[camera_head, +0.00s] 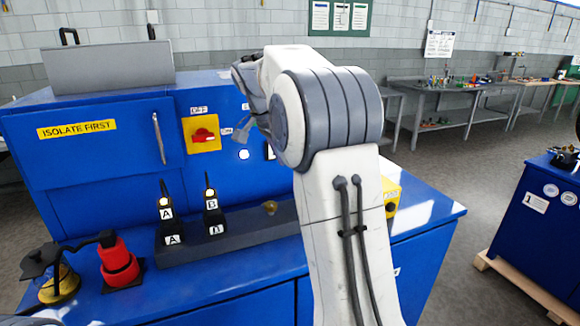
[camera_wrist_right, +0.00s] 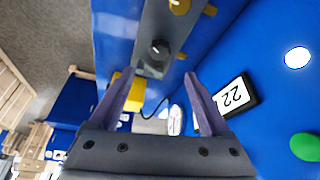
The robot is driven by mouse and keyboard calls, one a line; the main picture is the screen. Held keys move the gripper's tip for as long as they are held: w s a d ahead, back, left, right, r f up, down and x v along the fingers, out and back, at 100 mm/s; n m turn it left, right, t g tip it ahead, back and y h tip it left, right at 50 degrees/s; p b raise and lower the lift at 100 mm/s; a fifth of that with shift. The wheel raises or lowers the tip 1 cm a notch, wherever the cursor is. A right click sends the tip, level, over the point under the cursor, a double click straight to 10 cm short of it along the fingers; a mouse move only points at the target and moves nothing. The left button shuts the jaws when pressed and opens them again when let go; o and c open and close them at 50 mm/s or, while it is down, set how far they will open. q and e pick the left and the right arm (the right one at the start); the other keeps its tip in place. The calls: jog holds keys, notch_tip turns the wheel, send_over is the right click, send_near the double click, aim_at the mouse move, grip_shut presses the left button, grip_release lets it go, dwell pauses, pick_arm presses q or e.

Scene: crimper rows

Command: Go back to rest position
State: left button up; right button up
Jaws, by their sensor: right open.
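My right arm rises through the middle of the head view, bent over at the top. Its gripper (camera_head: 243,127) hangs in front of the blue cabinet (camera_head: 90,195), left of the arm and partly hidden by it. In the right wrist view the two fingers of the right gripper (camera_wrist_right: 162,92) are spread apart, with nothing between them. The gripper is apart from the bench top. My left gripper is not in view.
A red switch (camera_head: 204,135) on a yellow plate is left of the right gripper. Black units (camera_head: 170,228) marked A and B stand on a grey strip. A red device (camera_head: 118,262) sits at front left.

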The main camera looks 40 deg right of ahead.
dwell(0.3)
jog(key=s+a+f+n+t+y, duration=0.15)
jog(key=s+a+f+n, duration=0.35)
jog(key=a, duration=0.7)
jog(key=s+a+f+n+y, duration=0.1)
jog(key=s+a+n+y, duration=0.15)
jog(key=a+n, duration=0.75)
jog(key=s+a+f+n, duration=0.3)
jog(key=s+a, duration=0.1)
jog(key=s, duration=0.3)
jog(key=s+a+f+n+g+y, duration=0.1)
jog(key=s+a+f+n, duration=0.2)
jog(key=s, duration=0.3)
jog(key=s+a+f+n, duration=0.3)
jog(key=s+a+n, duration=0.1)
jog(key=s, duration=0.3)
jog(key=shift+s+a, duration=0.35)
jog(key=shift+g, duration=0.25)
